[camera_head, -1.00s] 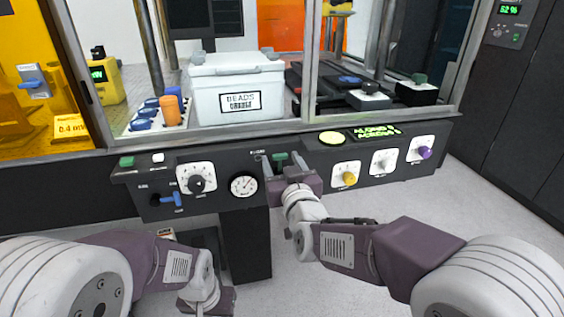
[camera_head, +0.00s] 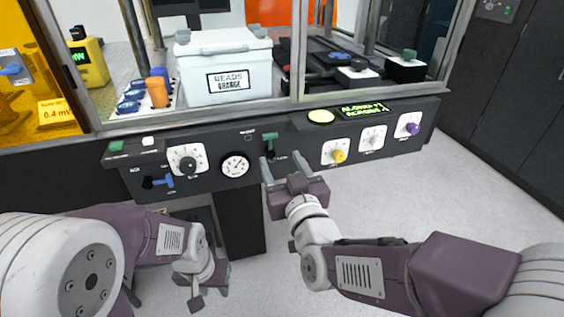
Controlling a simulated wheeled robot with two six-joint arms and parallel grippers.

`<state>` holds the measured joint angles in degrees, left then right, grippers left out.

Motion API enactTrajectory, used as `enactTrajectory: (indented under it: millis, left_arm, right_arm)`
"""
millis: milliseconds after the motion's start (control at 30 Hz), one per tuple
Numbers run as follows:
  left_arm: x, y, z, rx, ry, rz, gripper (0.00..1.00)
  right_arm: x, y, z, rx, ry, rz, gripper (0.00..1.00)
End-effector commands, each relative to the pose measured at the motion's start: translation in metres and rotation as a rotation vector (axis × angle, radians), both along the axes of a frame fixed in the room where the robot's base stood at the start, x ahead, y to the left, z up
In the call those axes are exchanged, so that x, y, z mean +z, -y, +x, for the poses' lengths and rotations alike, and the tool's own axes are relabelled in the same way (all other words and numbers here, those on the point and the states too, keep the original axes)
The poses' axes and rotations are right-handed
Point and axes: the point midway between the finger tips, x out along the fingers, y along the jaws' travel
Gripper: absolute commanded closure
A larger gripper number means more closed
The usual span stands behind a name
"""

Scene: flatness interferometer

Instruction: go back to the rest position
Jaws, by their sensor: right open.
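My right gripper (camera_head: 283,162) is open and empty in front of the console, its two fingers pointing up toward it. A green-handled lever (camera_head: 270,137) on the console stands just beyond the fingertips, with a visible gap between them. My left gripper (camera_head: 209,297) hangs low in front of the console at the bottom of the picture, partly hidden by its own wrist. Its fingers look apart with nothing between them.
The dark console (camera_head: 300,135) spans the front, with a round gauge (camera_head: 235,165), a blue lever (camera_head: 163,181) and yellow and purple knobs. A white beads box (camera_head: 225,65) stands behind the window frame. Grey floor (camera_head: 450,210) is clear at right.

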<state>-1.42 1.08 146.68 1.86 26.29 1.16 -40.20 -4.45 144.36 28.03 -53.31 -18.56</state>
Motion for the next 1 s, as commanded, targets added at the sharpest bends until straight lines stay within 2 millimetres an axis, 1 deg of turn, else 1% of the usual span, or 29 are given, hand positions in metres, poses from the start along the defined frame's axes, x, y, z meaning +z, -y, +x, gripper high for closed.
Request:
enactTrajectory:
  millis: [200,267,333,367,400,433,467,500,567,600,667,700,767,800,867,900,967,1000]
  left_arm:
    - [0.0,0.0,0.0,0.0,0.0,0.0,0.64]
    - [0.0,0.0,0.0,0.0,0.0,0.0,0.64]
    - [0.0,0.0,0.0,0.0,0.0,0.0,0.64]
    - [0.0,0.0,0.0,0.0,0.0,0.0,0.64]
    - [0.0,0.0,0.0,0.0,0.0,0.0,0.64]
    - [0.0,0.0,0.0,0.0,0.0,0.0,0.64]
    - [0.0,0.0,0.0,0.0,0.0,0.0,0.64]
    - [0.0,0.0,0.0,0.0,0.0,0.0,0.64]
    - [0.0,0.0,0.0,0.0,0.0,0.0,0.64]
    - [0.0,0.0,0.0,0.0,0.0,0.0,0.64]
    - [0.0,0.0,0.0,0.0,0.0,0.0,0.64]
    - [0.0,0.0,0.0,0.0,0.0,0.0,0.64]
    - [0.0,0.0,0.0,0.0,0.0,0.0,0.64]
    - [0.0,0.0,0.0,0.0,0.0,0.0,0.64]
    - [0.0,0.0,0.0,0.0,0.0,0.0,0.64]
    - [0.0,0.0,0.0,0.0,0.0,0.0,0.64]
    - [0.0,0.0,0.0,0.0,0.0,0.0,0.64]
    - [0.0,0.0,0.0,0.0,0.0,0.0,0.64]
  right_arm:
    - [0.0,0.001,0.001,-0.002,0.0,0.0,0.42]
    - [0.0,0.009,0.005,-0.023,-0.001,0.0,0.42]
    - [-0.003,0.033,0.017,-0.086,-0.005,-0.004,0.42]
    - [-0.005,0.05,0.024,-0.127,-0.009,-0.006,0.42]
    - [-0.009,0.076,0.034,-0.191,-0.017,-0.015,0.42]
    - [-0.016,0.099,0.041,-0.238,-0.034,-0.031,0.42]
    - [-0.03,0.119,0.046,-0.272,-0.081,-0.053,0.42]
    - [-0.056,0.14,0.049,-0.294,-0.174,-0.077,0.42]
    - [-0.098,0.162,0.044,-0.307,-0.335,-0.1,0.42]
    - [-0.125,0.173,0.035,-0.309,-0.448,-0.111,0.42]
    - [-0.162,0.185,0.016,-0.306,-0.613,-0.119,0.42]
    - [-0.183,0.19,0.001,-0.303,-0.718,-0.124,0.42]
    - [-0.21,0.195,-0.025,-0.292,-0.867,-0.133,0.42]
    - [-0.225,0.196,-0.043,-0.285,-0.96,-0.14,0.42]
    - [-0.243,0.195,-0.072,-0.269,-1.096,-0.156,0.42]
    - [-0.252,0.194,-0.091,-0.259,-1.181,-0.17,0.42]
    - [-0.262,0.194,-0.121,-0.253,-1.308,-0.19,0.42]
    - [-0.266,0.195,-0.141,-0.256,-1.392,-0.199,0.42]
